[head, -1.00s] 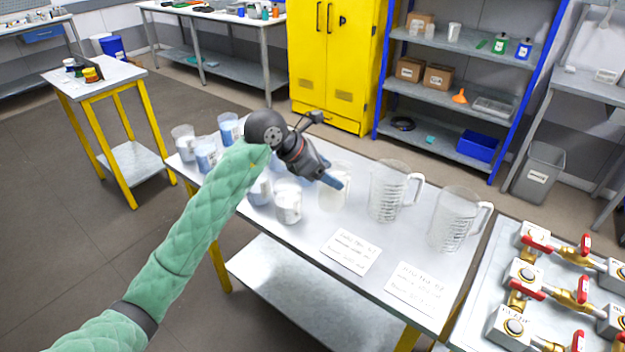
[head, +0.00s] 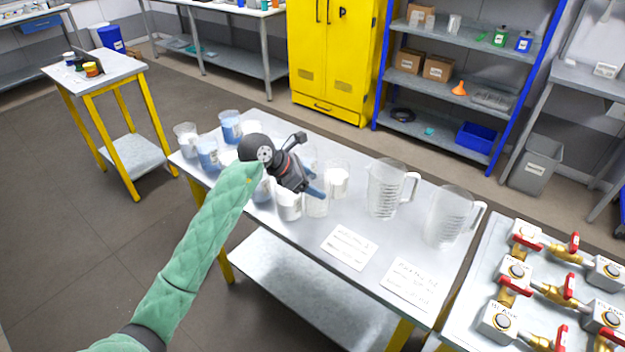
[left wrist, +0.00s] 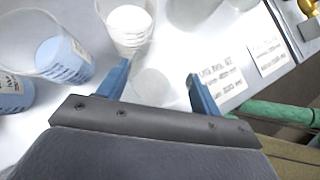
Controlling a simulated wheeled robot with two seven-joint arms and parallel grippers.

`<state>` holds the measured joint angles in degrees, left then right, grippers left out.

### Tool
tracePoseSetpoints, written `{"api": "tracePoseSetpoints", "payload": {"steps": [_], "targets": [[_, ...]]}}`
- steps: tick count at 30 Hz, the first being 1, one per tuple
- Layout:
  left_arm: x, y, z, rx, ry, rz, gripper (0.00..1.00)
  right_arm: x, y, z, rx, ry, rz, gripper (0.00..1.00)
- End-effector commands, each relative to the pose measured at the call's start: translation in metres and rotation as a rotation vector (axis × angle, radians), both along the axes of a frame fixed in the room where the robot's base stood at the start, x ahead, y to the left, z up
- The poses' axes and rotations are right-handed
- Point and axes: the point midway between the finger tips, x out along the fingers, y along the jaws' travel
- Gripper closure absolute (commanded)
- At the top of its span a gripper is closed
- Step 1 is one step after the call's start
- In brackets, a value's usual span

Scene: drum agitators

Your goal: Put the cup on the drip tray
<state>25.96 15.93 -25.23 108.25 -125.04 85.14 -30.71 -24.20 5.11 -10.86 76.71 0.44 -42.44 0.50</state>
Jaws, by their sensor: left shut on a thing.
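My left gripper (head: 316,191) is over the middle of the grey table. Its blue fingers also show in the left wrist view (left wrist: 160,88), some way apart. They are shut on a clear cup (head: 317,207), which looks empty. The cup is faint between the fingers in the left wrist view (left wrist: 150,87). I cannot tell whether its base touches the table. A cup with white contents (head: 338,181) stands just behind it. No drip tray can be made out. My right gripper is not in view.
Several cups with blue or white contents (head: 207,153) crowd the table's left end. Two clear jugs (head: 386,190) (head: 447,216) and two written cards (head: 349,247) (head: 409,283) are to the right. Red-handled valves (head: 520,270) cover the neighbouring bench.

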Motion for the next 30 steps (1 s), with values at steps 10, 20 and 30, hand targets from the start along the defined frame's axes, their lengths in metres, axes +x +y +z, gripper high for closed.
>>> {"api": "tracePoseSetpoints", "payload": {"steps": [10, 20, 30], "targets": [[0.0001, 0.0001, -0.0022, 0.000, -0.001, 0.001, 0.72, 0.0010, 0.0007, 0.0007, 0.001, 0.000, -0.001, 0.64], [0.0000, 0.0000, -0.0027, 0.000, 0.000, 0.000, 0.14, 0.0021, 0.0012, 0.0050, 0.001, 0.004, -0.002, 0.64], [-0.0001, -0.0002, -0.0008, 0.000, 0.000, 0.000, 0.14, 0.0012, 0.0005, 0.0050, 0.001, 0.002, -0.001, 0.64]]}}
